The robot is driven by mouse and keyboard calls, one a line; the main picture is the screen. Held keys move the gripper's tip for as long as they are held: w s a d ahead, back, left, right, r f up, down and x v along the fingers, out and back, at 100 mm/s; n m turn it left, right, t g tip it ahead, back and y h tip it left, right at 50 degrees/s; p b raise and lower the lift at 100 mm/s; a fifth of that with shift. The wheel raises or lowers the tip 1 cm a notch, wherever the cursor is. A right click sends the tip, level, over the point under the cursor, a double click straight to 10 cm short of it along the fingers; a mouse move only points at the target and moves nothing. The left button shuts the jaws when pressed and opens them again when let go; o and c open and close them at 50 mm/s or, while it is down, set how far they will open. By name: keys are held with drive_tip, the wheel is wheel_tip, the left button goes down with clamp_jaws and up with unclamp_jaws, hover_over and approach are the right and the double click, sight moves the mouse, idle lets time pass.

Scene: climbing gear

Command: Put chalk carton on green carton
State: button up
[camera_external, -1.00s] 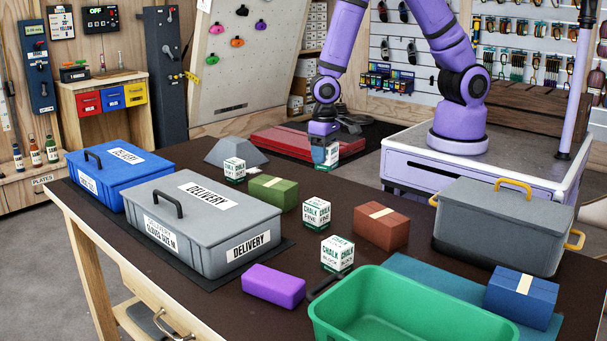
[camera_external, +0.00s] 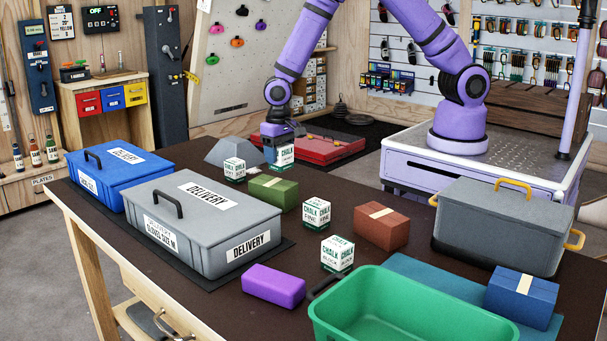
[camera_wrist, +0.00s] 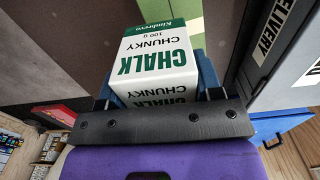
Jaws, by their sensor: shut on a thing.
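A white and green chalk carton (camera_external: 285,155), marked "CHALK CHUNKY 100 g" in the wrist view (camera_wrist: 155,62), is in my gripper (camera_external: 276,158). The blue fingers are shut on its two sides. It appears raised above the table, behind the green carton in the external view. The green carton (camera_external: 274,193) lies on the dark table with a pale strip across its top. Part of it shows beyond the held carton in the wrist view (camera_wrist: 189,10).
Chalk cartons stand at the green carton's back left (camera_external: 234,168), right (camera_external: 316,212) and front (camera_external: 337,253). A grey delivery box (camera_external: 215,240) lies left, and a brown carton (camera_external: 382,230) right. A grey wedge (camera_external: 228,152) is behind.

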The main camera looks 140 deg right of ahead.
sight(270, 166)
drive_tip(key=shift+w+d+f, duration=0.1)
drive_tip(key=shift+w+d, duration=0.25)
drive_tip(key=shift+w, duration=0.2)
drive_tip(key=shift+w+d+f, duration=0.1)
drive_tip(key=shift+w+d, duration=0.25)
drive_tip(key=shift+w, duration=0.2)
drive_tip(key=shift+f, duration=1.65)
drive_tip(key=shift+f, duration=0.1)
drive_tip(key=o, duration=1)
